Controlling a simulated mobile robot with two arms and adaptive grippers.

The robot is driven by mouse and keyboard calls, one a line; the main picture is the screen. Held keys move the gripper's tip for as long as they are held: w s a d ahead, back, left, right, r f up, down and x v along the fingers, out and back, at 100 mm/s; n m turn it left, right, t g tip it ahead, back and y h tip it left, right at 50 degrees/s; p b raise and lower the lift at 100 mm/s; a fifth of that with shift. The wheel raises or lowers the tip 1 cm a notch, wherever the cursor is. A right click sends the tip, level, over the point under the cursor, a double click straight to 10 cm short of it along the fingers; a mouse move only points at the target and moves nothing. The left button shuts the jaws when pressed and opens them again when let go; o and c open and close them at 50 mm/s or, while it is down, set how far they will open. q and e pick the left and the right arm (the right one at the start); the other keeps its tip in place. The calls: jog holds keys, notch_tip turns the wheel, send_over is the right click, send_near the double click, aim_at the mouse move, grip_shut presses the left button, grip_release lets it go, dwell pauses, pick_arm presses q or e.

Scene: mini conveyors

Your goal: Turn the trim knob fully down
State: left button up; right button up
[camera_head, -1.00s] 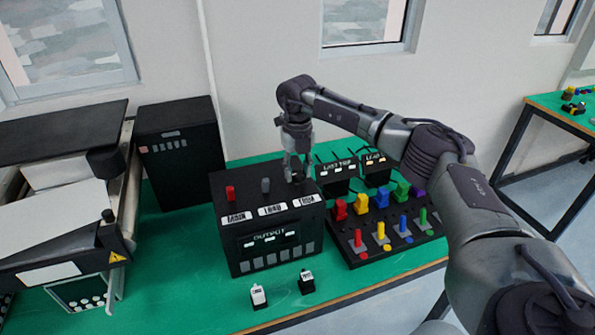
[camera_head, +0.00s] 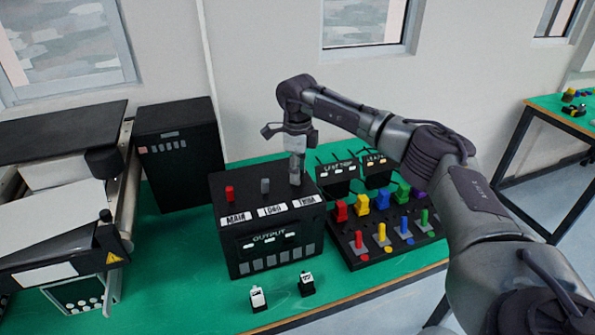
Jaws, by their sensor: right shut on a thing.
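The black output box (camera_head: 228,254) stands on the green table. Its top carries a red knob (camera_head: 230,192) above the MAIN label, a grey knob (camera_head: 265,185) above the middle label, and the trim knob above the TRIM label (camera_head: 307,201). My right gripper (camera_head: 296,180) points down over the trim knob's place at the box's right side. Its fingers are shut on the trim knob, which they hide, so its angle cannot be told. My left gripper is not in view.
A black board with coloured levers (camera_head: 382,233) stands right of the box. Two small black boxes (camera_head: 336,184) stand behind it. Two small switches (camera_head: 258,298) lie in front. A conveyor (camera_head: 70,230) and a tall black cabinet (camera_head: 180,150) are at the left.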

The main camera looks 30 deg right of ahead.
jog(key=n, duration=0.7)
jog(key=shift+w+r, duration=0.1)
jog(key=shift+r, duration=0.1)
dwell(0.5)
jog(key=o, duration=0.9)
jog(key=shift+o, duration=1.2)
jog(key=shift+f, duration=0.1)
notch_tip(320, 180, up, 12)
